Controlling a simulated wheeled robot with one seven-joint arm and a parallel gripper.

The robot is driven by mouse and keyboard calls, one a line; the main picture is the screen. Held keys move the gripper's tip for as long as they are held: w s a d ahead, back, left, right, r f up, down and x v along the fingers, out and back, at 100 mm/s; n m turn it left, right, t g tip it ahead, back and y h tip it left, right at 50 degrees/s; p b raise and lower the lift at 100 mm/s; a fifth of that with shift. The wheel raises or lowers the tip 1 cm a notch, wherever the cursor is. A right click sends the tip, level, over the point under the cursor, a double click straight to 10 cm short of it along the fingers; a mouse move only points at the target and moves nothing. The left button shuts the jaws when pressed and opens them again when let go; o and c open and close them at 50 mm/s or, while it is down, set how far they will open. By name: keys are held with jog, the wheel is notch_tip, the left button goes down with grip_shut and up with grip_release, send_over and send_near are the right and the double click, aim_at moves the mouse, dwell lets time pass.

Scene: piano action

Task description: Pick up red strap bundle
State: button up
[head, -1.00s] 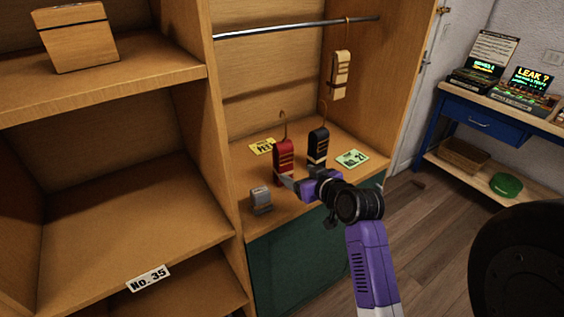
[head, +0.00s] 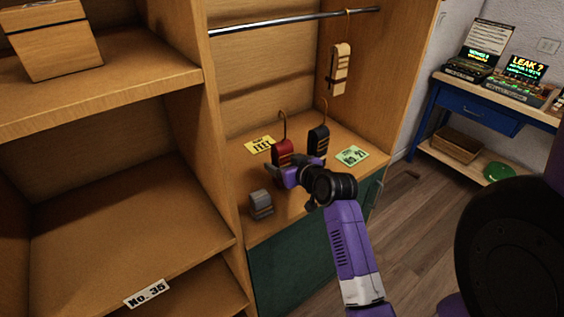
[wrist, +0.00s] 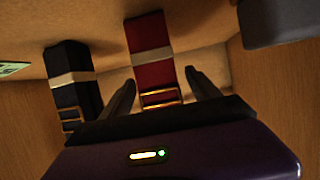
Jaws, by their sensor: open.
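The red strap bundle (head: 283,150) stands on the wooden shelf with a hook rising from its top. In the wrist view the red strap bundle (wrist: 150,60) shows a pale band and gold buckles, and its lower part lies between my two fingers. My gripper (wrist: 160,85) is open, with one finger on each side of the bundle; I cannot tell whether either finger touches it. In the head view my gripper (head: 284,168) is right in front of the bundle and hides its lower part.
A black strap bundle (head: 318,141) stands close to the right. A grey block (head: 260,204) sits at the front left. A cream bundle (head: 340,68) hangs from the rail (head: 290,23). A yellow card (head: 261,144) and a green card (head: 352,156) lie on the shelf.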

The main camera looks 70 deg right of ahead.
aim_at(278, 160)
jog(key=shift+x, duration=1.8)
jog(key=shift+s+r, duration=0.1)
grip_shut()
